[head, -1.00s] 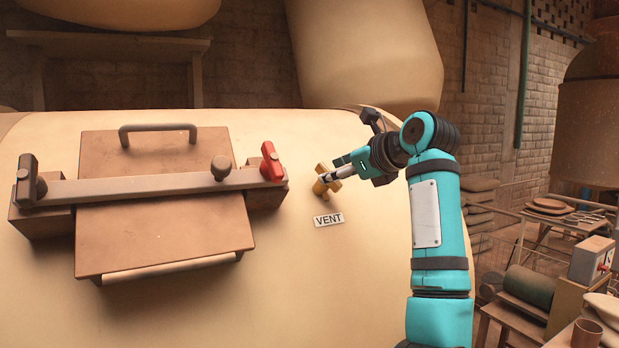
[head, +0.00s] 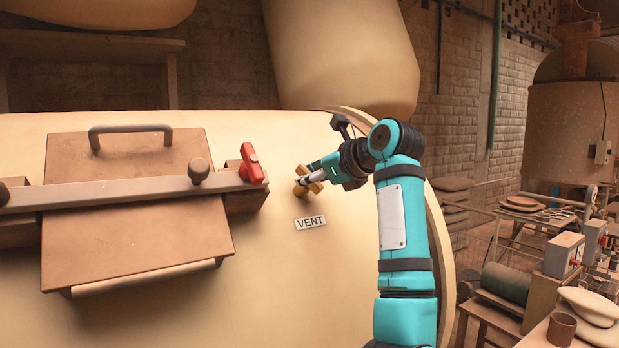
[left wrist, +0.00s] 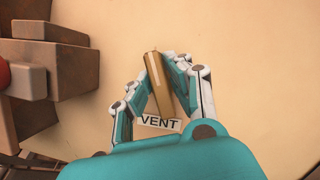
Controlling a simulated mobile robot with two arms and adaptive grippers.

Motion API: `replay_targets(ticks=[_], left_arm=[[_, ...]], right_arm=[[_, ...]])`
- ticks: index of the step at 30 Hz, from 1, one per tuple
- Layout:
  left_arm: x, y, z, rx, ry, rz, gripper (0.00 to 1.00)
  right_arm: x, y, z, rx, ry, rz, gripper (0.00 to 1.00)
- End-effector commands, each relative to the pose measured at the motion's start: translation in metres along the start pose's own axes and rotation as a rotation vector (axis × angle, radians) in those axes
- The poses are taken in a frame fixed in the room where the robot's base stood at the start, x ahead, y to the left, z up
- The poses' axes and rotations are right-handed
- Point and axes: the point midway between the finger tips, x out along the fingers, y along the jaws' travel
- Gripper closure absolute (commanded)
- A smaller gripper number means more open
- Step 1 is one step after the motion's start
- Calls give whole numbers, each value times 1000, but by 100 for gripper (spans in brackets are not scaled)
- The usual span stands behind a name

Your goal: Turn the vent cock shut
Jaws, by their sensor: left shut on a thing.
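The brass vent cock (head: 302,189) stands out from the cream curved shell, above the white VENT label (head: 310,222). My left gripper (head: 312,179) is at the cock, with its fingers reaching it from the right in the head view. In the left wrist view the cock's long brass handle (left wrist: 158,84) lies between the two fingers of my left gripper (left wrist: 158,72), which is shut on it. The handle's lower end is close to the VENT label (left wrist: 159,123). The cock's base is partly hidden by the gripper. My right gripper is not in view.
Left of the cock is a brown hatch (head: 135,235) with a crossbar (head: 110,194) and a red clamp handle (head: 250,163). The shell (head: 270,290) below the label is bare. At the far right are a cart and a bench with a cup (head: 561,329).

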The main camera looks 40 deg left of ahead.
Motion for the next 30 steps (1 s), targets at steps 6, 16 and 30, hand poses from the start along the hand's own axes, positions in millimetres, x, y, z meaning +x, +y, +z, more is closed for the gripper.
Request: replay_targets(ticks=[6, 16, 30], left_arm=[[0, 0, 0, -13, 0, 6, 100], [-1, 0, 2, -163, 1, 66, 100], [-1, 0, 3, -566, 1, 230, 100]], right_arm=[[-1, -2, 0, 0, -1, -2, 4], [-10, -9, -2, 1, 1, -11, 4], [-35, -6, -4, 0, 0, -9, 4]])
